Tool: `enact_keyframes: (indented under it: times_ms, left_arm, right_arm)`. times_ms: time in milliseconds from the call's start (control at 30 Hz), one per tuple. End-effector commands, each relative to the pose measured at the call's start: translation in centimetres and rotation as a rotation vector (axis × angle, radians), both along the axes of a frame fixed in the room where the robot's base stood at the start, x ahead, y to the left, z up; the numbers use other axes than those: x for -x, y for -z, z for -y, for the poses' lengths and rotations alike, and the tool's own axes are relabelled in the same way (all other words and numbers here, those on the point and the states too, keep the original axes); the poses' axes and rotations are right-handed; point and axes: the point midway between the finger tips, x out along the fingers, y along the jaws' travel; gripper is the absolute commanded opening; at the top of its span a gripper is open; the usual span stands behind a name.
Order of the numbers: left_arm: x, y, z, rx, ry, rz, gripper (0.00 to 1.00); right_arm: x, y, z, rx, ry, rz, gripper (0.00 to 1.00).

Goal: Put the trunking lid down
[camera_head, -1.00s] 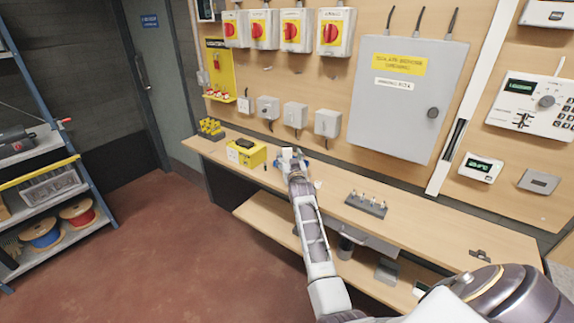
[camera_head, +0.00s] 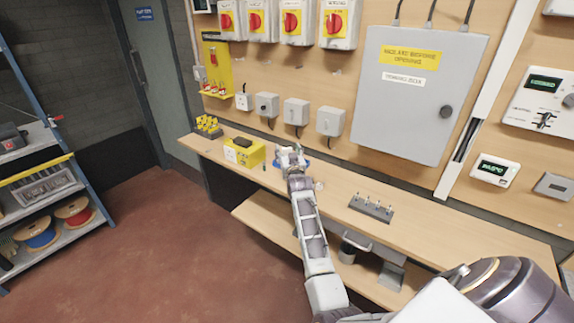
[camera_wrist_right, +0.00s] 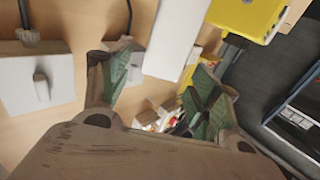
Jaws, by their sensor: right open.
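A plain white flat piece (camera_wrist_right: 177,40), which looks like the trunking lid, shows in the right wrist view. It runs from the top edge down towards the gap between my right fingers; I cannot tell whether it touches them. My right gripper (camera_wrist_right: 160,92) is open, with green-padded fingers apart. In the head view the right gripper (camera_head: 291,155) is over the back of the bench, right of a yellow box (camera_head: 243,153); the lid is not clear there. White trunking (camera_head: 490,95) on the wall has a dark open stretch. My left gripper is out of view.
The wooden bench (camera_head: 440,227) has a grey rack of small pegs (camera_head: 371,208) and a yellow-topped block (camera_head: 208,127). Grey wall boxes (camera_head: 296,111) and a large grey cabinet (camera_head: 420,95) are behind it. Bare bench lies right of the rack.

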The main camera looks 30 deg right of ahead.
Motion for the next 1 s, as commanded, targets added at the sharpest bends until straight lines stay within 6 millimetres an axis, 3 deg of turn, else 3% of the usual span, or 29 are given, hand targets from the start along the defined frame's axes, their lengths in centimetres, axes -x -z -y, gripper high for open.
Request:
enact_keyframes:
  times_ms: [167,567,1000]
  left_arm:
    - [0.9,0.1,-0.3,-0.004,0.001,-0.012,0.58]
    - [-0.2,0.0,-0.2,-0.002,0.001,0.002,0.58]
    - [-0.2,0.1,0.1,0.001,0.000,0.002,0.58]
  right_arm:
    - [0.0,0.0,0.0,0.000,0.000,0.000,0.62]
    - [0.0,0.0,0.0,0.000,0.000,0.000,0.13]
    - [0.0,-0.9,0.0,0.000,0.000,0.001,0.13]
